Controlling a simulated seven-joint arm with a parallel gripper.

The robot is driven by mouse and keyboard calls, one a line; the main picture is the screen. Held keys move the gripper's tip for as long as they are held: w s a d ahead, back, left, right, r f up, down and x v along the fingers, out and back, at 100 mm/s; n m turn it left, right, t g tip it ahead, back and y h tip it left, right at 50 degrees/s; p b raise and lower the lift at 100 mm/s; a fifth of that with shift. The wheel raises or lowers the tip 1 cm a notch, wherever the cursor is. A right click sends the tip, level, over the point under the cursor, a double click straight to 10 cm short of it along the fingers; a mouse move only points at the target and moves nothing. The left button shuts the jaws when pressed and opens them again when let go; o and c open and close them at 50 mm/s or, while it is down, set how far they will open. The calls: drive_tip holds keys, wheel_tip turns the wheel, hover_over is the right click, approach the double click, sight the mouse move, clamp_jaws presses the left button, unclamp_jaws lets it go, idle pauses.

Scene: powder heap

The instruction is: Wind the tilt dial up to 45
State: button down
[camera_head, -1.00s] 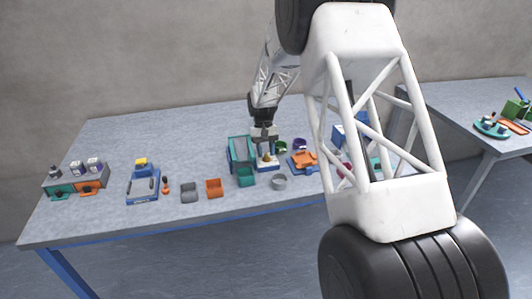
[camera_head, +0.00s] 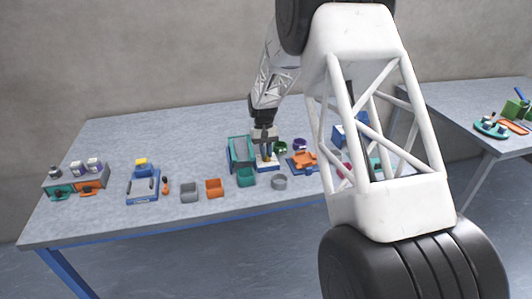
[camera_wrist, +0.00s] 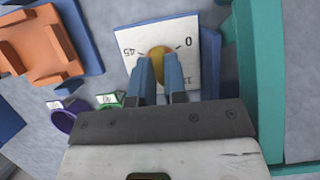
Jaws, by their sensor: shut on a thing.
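The tilt dial (camera_wrist: 188,50) is a white plate on a blue base, marked 45 at its left, 0 at its right and 15 at its lower right in the wrist view. A round golden knob (camera_wrist: 157,53) sits in its middle. My gripper (camera_wrist: 159,62) has its two blue fingers down at the knob, one on each side, and is shut on it. The fingers hide part of the knob and plate, and I cannot read where it points. In the head view, my gripper (camera_head: 266,153) is over the dial (camera_head: 267,166).
Teal, orange and grey bins line the front. My white arm link hides the table's right part.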

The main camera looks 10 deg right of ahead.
drive_tip(key=shift+f+m, duration=0.15)
drive_tip(key=shift+m, duration=0.15)
drive_tip(key=m+y, duration=0.1)
drive_tip(key=m, duration=0.2)
drive_tip(key=shift+s+d+y, duration=0.1)
drive_tip(key=shift+d+y, duration=0.05)
drive_tip(key=shift+y, duration=0.15)
drive_tip(key=shift+s+m+t+y, duration=0.1)
drive_tip(key=shift+m+t+y, duration=0.4)
drive_tip(key=shift+m, duration=1.5)
drive_tip(key=shift+f, duration=0.1)
drive_tip(key=c, duration=1.2)
unclamp_jaws()
drive_tip(key=shift+o, duration=0.2)
drive_tip(key=shift+d+r, duration=0.1)
drive_tip(key=shift+r, duration=0.15)
drive_tip(key=v, duration=0.7)
drive_tip(key=shift+r, duration=0.2)
